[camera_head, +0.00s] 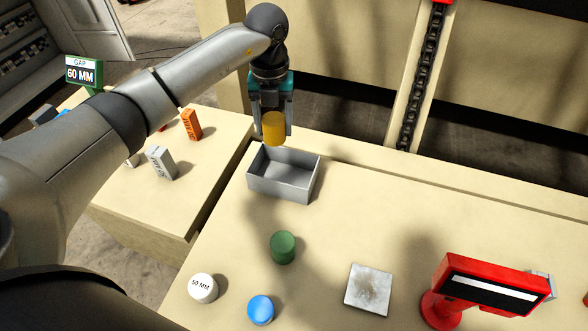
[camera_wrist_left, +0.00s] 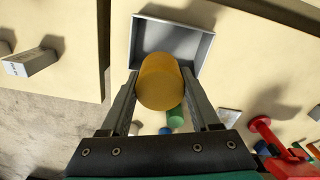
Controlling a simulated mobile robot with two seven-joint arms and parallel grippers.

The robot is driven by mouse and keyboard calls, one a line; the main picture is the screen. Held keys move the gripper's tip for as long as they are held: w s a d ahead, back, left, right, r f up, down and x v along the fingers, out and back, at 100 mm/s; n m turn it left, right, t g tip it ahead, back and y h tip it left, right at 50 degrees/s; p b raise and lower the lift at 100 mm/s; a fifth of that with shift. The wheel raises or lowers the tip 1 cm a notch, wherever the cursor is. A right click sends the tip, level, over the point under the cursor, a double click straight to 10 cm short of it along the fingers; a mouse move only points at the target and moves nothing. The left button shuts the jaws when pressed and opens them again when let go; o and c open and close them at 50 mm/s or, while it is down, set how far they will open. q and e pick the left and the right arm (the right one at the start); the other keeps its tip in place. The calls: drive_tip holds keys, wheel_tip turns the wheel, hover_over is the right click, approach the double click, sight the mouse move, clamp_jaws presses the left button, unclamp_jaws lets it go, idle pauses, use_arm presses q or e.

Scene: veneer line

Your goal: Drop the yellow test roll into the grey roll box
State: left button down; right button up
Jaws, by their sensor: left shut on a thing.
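The yellow test roll (camera_head: 273,128) is held between the fingers of my left gripper (camera_head: 271,120), which points down. The roll also shows large in the left wrist view (camera_wrist_left: 160,82), with a finger on each side. The grey roll box (camera_head: 280,187) stands open on the table, and its visible floor is empty. In the head view the roll hangs near the box's back left edge. In the left wrist view the box (camera_wrist_left: 207,50) shows behind the roll, which hides part of its inside. My right gripper is in neither view.
On the table in front of the box stand a green roll (camera_head: 283,247), a white roll marked 50 MM (camera_head: 203,288) and a blue roll (camera_head: 260,310). A grey square plate (camera_head: 369,289) and a red device (camera_head: 480,285) are at the right. A gap separates the left table.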

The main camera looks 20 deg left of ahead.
use_arm(q)
drive_tip(key=shift+s+f+b, duration=0.1)
drive_tip(key=shift+f+b, duration=0.45)
drive_tip(key=shift+f, duration=0.25)
wheel_tip(320, 180, down, 4)
drive_tip(key=b, duration=0.3)
drive_tip(key=shift+c, duration=2)
unclamp_jaws()
drive_tip(key=o, duration=0.4)
drive_tip(key=shift+c, duration=0.2)
